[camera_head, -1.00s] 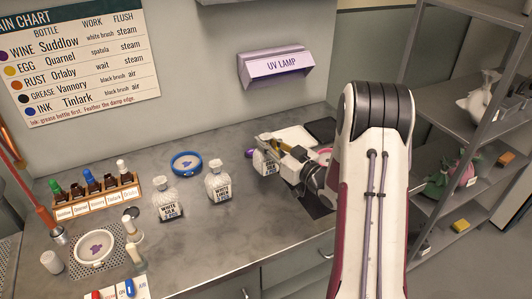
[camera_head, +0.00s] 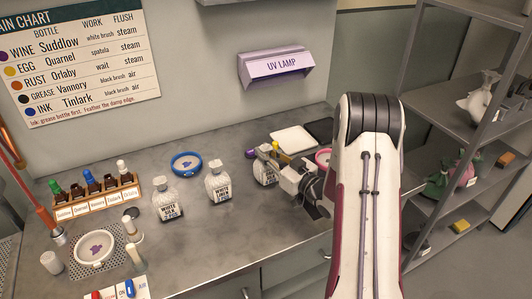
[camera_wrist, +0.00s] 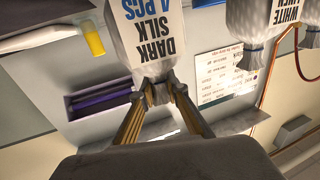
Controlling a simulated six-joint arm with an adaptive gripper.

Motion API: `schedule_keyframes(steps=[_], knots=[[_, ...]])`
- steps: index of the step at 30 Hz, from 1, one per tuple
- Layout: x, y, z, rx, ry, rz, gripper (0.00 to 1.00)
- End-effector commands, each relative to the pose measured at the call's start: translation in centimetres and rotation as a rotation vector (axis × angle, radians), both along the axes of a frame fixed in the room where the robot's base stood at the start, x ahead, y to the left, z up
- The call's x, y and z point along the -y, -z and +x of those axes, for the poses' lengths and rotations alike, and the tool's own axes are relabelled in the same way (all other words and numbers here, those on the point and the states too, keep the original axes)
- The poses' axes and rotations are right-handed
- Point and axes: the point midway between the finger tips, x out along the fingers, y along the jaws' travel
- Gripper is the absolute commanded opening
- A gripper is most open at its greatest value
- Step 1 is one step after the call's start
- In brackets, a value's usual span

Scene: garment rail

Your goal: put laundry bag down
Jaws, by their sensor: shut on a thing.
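The laundry bag, white and marked DARK SILK 4 PCS, fills the top middle of the wrist view (camera_wrist: 146,40) and looks upside down there. My gripper (camera_wrist: 157,90) is shut on its gathered neck. In the head view the bag (camera_head: 264,173) is upright at the right part of the grey counter (camera_head: 150,255), partly behind my gripper (camera_head: 268,152). Its base is at or just above the countertop; I cannot tell if it touches. Two similar bags, WHITE SILK (camera_head: 168,203) and WHITE LINEN (camera_head: 219,186), stand to its left.
A white tray (camera_head: 293,139) lies behind my gripper, with a yellow-topped item (camera_head: 275,146) near it. A blue ring dish (camera_head: 186,163) is behind the white bags. A bottle rack (camera_head: 100,200) is farther left. Grey shelves (camera_head: 465,100) stand at the right.

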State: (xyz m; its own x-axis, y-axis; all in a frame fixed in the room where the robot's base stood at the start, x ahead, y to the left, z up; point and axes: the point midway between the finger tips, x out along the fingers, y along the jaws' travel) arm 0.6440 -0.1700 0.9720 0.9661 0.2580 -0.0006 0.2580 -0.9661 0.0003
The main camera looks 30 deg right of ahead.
Motion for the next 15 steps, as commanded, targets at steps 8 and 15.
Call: schedule_keyframes(steps=[8,15], knots=[[0.02,-0.02,0.01,0.002,0.0,0.0,0.0],[0.01,0.32,0.0,0.001,0.0,0.0,0.22]])
